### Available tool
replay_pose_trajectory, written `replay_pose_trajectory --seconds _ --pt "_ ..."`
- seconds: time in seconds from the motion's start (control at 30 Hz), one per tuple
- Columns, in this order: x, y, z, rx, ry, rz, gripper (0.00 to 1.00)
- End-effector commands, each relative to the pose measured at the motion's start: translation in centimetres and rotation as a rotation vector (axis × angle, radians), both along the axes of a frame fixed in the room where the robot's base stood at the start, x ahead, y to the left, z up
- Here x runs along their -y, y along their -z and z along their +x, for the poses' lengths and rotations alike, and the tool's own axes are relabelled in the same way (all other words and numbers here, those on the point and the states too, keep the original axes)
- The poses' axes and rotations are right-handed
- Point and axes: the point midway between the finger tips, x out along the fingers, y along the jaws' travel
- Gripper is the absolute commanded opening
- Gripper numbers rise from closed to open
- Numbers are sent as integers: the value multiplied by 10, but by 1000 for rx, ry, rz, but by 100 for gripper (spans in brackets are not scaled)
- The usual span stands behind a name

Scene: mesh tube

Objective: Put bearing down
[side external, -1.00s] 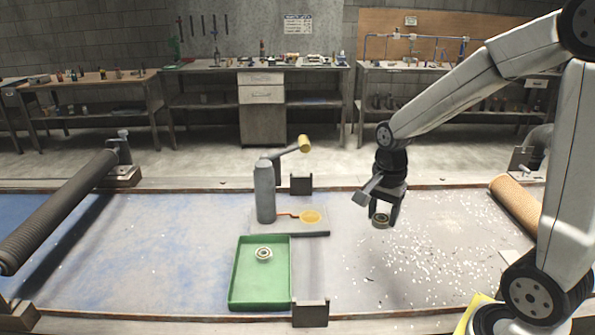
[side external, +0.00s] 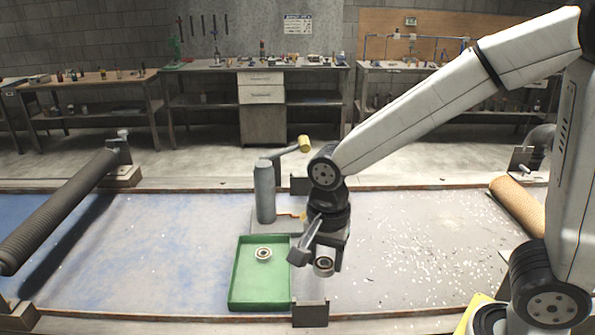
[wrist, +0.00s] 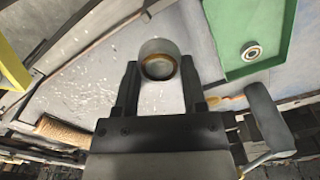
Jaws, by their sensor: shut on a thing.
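My gripper (side external: 322,262) is shut on a bearing (side external: 323,267), a metal ring held at the fingertips. It hangs above the table just right of the green tray (side external: 233,290). In the wrist view the held bearing (wrist: 158,60) sits between the two fingers (wrist: 158,85). A second bearing (side external: 263,254) lies flat in the tray's far half, and it also shows in the wrist view (wrist: 251,52). The green tray also shows at the wrist view's upper right (wrist: 222,40).
A grey press-like post (side external: 265,195) with a yellow-ended lever (side external: 304,144) stands behind the tray. A dark clamp block (side external: 310,314) stands at the tray's front right corner. A dark roller (side external: 60,212) lies left; an orange mesh tube (side external: 517,206) lies right. The table left of the tray is clear.

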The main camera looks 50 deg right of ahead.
Motion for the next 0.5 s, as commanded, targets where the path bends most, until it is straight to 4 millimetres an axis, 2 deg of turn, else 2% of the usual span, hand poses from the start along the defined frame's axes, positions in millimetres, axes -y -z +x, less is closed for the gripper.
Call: replay_pose_trajectory --seconds 0.3,0.5 --pt "-7 0 -2 0 -11 0 0" --pt "-9 3 6 -1 -10 0 0"
